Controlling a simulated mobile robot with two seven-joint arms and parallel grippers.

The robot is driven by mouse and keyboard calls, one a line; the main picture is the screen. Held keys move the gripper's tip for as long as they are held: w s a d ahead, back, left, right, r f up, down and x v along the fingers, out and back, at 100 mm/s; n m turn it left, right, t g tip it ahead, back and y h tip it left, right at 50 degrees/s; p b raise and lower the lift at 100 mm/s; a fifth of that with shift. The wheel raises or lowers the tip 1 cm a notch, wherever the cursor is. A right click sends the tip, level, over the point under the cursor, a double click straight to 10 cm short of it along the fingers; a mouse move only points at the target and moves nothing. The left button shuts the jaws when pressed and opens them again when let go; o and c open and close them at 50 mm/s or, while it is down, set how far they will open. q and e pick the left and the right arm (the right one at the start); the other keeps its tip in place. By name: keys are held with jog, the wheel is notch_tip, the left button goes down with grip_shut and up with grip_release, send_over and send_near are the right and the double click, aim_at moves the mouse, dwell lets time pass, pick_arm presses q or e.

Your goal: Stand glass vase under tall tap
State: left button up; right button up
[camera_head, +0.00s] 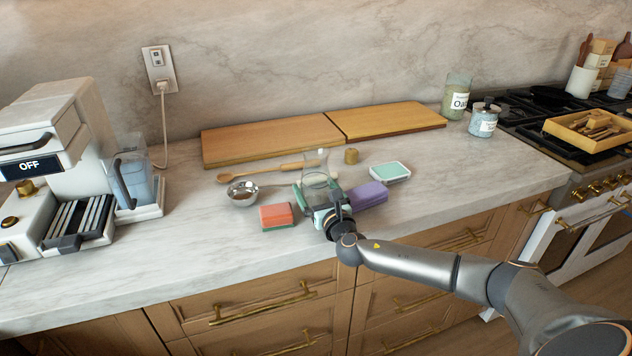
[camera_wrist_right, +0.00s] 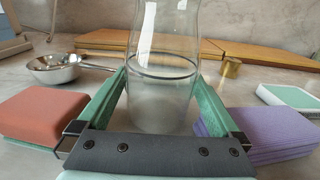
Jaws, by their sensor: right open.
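I cannot tell whether either finger touches the glass. The tall tap does not show in these frames. My left gripper is not in view.
A folded purple cloth (camera_head: 371,193) and a teal-topped block (camera_head: 390,172) lie right. A wooden spoon (camera_head: 270,173), small brass cup (camera_head: 351,156) and cutting boards (camera_head: 270,141) are behind.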

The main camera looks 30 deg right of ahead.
jog(key=shift+c, duration=0.2)
jog(key=c, duration=1.5)
jog(key=shift+r, duration=0.1)
grip_shut()
